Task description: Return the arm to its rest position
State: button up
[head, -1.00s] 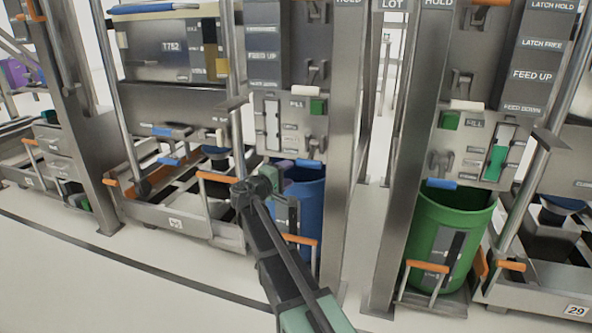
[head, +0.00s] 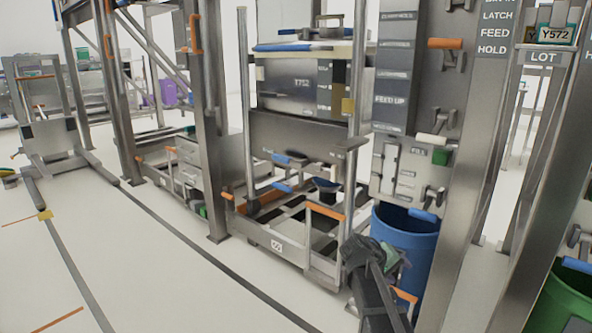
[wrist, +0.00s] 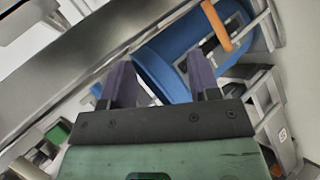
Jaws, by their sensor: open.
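My arm reaches up from the bottom right of the head view, with my gripper (head: 388,262) in front of the blue bin. In the wrist view my gripper (wrist: 165,85) shows two purple fingers set wide apart, with nothing between them but the background. The blue bin (head: 418,245) stands under a grey station panel. It also shows beyond the fingertips in the wrist view (wrist: 160,57), tilted by the camera's angle. I cannot tell the exact gap between the fingers and the bin.
A low wheeled frame (head: 275,242) with orange handles stands left of the blue bin. A grey post (head: 465,200) rises to its right. A green bin (head: 565,305) shows at the lower right edge.

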jog(key=s+a+r+m+g+y+p, duration=0.1)
jog(key=s+a+y+p, duration=0.35)
jog(key=s+a, duration=0.4)
jog(key=s+a+r+g+y+p, duration=0.1)
jog(key=s+a+g+y+p, duration=0.15)
jog(key=s+a+y, duration=0.65)
jog(key=s+d+r+h+p, duration=0.1)
jog(key=r+p, duration=1.8)
jog(key=s+d+r+h+p, duration=0.1)
jog(key=s+r+h+p, duration=0.1)
jog(key=r+p, duration=1.7)
jog(key=shift+d+t+p, duration=0.35)
jog(key=shift+d, duration=0.05)
